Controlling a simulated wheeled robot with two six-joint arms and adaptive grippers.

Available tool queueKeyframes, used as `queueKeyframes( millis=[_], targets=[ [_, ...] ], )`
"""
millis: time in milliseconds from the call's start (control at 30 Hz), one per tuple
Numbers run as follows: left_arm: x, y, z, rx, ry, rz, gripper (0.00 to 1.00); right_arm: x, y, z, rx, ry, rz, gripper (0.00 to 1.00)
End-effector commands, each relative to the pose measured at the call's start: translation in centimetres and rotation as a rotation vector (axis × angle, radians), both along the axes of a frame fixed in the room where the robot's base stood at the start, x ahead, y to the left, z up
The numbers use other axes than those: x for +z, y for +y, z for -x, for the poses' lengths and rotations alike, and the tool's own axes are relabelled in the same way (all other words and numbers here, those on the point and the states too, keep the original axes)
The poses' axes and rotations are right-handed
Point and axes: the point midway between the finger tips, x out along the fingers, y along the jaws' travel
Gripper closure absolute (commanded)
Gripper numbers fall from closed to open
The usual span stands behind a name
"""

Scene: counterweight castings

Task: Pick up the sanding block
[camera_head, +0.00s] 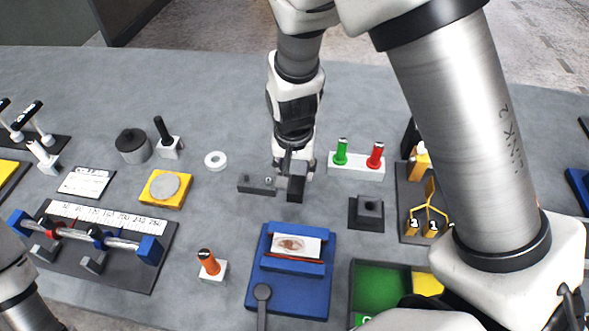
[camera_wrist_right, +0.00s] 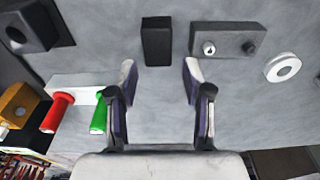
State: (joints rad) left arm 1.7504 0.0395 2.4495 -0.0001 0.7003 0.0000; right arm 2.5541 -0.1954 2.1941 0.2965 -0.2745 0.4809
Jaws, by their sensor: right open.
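A small dark rectangular block, which looks like the sanding block (camera_head: 295,194), lies on the grey table near the middle. In the right wrist view the block (camera_wrist_right: 157,42) lies just beyond the fingertips, lined up with the gap between them. My right gripper (camera_head: 292,170) points down behind and over the block and partly hides it in the head view. In the right wrist view the gripper (camera_wrist_right: 160,72) is open, with nothing between its fingers. Part of my left arm shows at the lower left of the head view; its gripper is out of the picture.
A grey plate with two pegs (camera_head: 257,185) lies close left of the block. A white holder with green and red pegs (camera_head: 356,170) stands to the right. A dark square socket block (camera_head: 366,212) and a blue fixture (camera_head: 289,304) are nearer the front. A white ring (camera_head: 215,153) lies left.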

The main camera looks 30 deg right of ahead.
Motion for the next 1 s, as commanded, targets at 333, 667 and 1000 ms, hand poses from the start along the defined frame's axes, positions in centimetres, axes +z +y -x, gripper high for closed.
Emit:
queueKeyframes(
  millis=[333, 667, 1000],
  targets=[
    [1.3, 0.0, 0.0, 0.001, 0.001, 0.0, 0.53, -5.4, -0.5, -0.6, 0.001, 0.005, 0.0, 0.5],
    [1.3, 0.0, 0.0, 0.001, 0.001, 0.0, 0.53, -6.3, -0.6, -0.8, 0.001, -0.001, 0.001, 0.68],
    [1.3, 0.0, 0.0, 0.001, 0.001, 0.0, 0.53, -6.3, -0.6, -0.8, 0.001, -0.001, 0.001, 1.0]
  ],
)
